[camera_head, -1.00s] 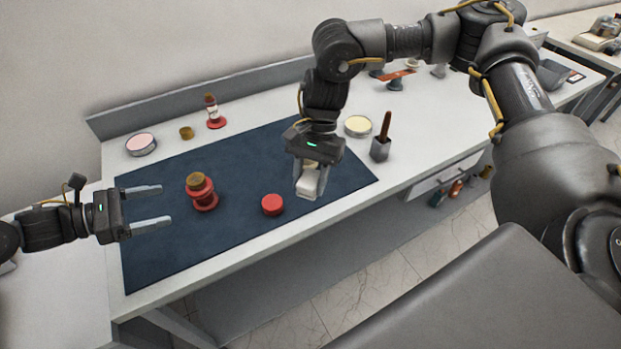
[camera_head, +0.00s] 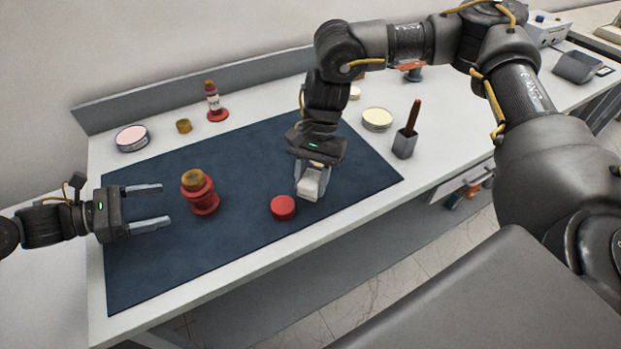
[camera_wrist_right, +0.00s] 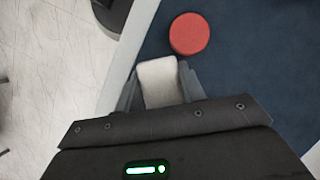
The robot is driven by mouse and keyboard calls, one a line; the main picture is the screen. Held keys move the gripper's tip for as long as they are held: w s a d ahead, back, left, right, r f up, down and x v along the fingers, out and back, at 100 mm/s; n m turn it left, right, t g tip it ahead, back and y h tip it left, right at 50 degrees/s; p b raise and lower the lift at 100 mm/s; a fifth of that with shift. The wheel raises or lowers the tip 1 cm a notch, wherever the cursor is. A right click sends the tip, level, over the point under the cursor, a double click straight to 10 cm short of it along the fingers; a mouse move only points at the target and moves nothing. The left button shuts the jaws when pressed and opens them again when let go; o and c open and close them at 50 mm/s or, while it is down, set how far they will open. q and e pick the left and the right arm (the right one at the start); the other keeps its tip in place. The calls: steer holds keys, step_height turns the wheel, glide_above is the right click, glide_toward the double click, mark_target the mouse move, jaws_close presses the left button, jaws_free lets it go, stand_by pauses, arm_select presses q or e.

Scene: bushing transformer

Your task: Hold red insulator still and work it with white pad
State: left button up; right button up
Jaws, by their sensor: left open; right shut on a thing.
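The red insulator (camera_head: 204,203) with a brown-gold top stands upright on the dark blue mat (camera_head: 258,160). My left gripper (camera_head: 166,205) is open, its two fingers pointing at the insulator from the left, apart from it. My right gripper (camera_head: 312,184) is shut on the white pad (camera_head: 310,189) and holds it over the mat's front part, right of the insulator. In the right wrist view the white pad (camera_wrist_right: 159,82) sits between the fingers. A round red piece (camera_head: 283,207) lies on the mat between the insulator and the pad; it also shows in the wrist view (camera_wrist_right: 189,34).
A pink-topped tin (camera_head: 132,138), a small brown-gold piece (camera_head: 183,126) and a red-based bottle (camera_head: 214,103) stand along the back left. A pale yellow tin (camera_head: 377,119) and a grey holder with a brown handle (camera_head: 405,142) stand right of the mat.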

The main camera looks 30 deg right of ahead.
mark_target(191, 208)
arm_select(q)
steer(key=p+x, duration=0.1)
steer(key=x, duration=0.4)
steer(key=shift+r+p, duration=0.1)
steer(key=shift+p, duration=0.25)
arm_select(e)
steer(key=shift+w+r, duration=0.15)
steer(key=shift+r, duration=0.8)
arm_select(q)
steer(key=shift+d+f+b, duration=0.75)
steer(key=shift+d+b, duration=0.3)
steer(key=shift+b, duration=0.1)
arm_select(e)
step_height(191, 208, down, 2)
steer(key=shift+f, duration=0.15)
arm_select(q)
steer(key=shift+b+x, duration=0.8)
steer(key=shift+x, duration=0.2)
arm_select(e)
steer(key=shift+f, duration=0.8)
arm_select(q)
steer(key=shift+w+d+r, duration=0.1)
steer(key=shift+r, duration=0.1)
steer(key=shift+c, duration=0.5)
steer(key=c, duration=0.9)
